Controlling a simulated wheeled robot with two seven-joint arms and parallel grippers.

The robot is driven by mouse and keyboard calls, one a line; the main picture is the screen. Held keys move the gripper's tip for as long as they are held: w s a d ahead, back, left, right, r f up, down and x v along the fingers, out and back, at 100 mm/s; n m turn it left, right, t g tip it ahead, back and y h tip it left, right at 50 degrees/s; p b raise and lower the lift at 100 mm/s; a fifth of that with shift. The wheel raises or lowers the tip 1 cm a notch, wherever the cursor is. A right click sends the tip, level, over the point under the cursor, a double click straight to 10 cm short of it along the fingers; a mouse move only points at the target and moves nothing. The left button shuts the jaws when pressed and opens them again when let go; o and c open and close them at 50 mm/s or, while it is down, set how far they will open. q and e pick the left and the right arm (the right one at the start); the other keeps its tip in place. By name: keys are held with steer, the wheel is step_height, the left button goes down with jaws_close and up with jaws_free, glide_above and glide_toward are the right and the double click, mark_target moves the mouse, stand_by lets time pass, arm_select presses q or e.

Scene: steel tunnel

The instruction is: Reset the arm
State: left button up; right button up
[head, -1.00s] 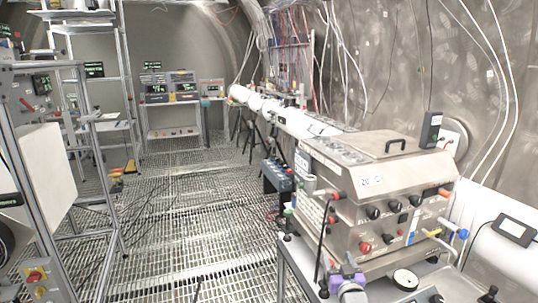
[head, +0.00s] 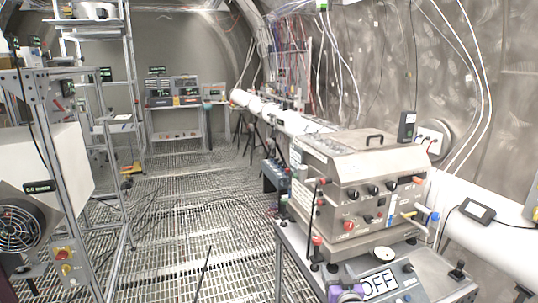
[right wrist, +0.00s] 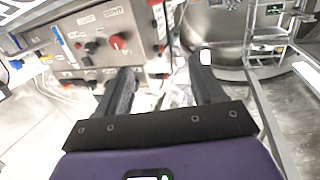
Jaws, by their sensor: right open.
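My right gripper shows in the right wrist view (right wrist: 163,84) with its two dark fingers apart and nothing between them. In the head view only a purple part of my right arm shows at the bottom edge, beside the steel control machine (head: 355,185). In the right wrist view the machine's knob panel (right wrist: 105,40) lies beyond the left finger. I cannot tell the exact gap between finger and panel. My left arm and left gripper are not in view.
The machine stands on a metal bench with an OFF sign (head: 378,283) at its front. A metal frame with a fan box (head: 22,228) stands on the left. A long white pipe (head: 490,240) runs along the right wall.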

steer(key=s+a+f+m+g+b, duration=0.15)
steer(key=s+f+g, duration=0.35)
steer(key=f, duration=0.9)
steer(key=s+a+f+g+b, duration=0.1)
steer(key=s+a+f+g, duration=0.15)
steer(key=s+f, duration=0.8)
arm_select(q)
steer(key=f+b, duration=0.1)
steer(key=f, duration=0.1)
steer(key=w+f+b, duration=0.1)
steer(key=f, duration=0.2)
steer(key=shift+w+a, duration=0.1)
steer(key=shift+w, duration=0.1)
arm_select(e)
steer(key=s+a+f+g+y, duration=0.1)
steer(key=s+a+f+g, duration=0.2)
steer(key=s+f, duration=0.4)
steer(key=s+a+f+m+g+y, duration=0.1)
steer(key=s+a+f+g, duration=0.3)
steer(key=s, duration=1)
step_height(320, 180, down, 3)
steer(key=shift+s+f+g+y, duration=0.1)
steer(key=shift+s+g+y, duration=0.4)
steer(key=shift+g, duration=0.65)
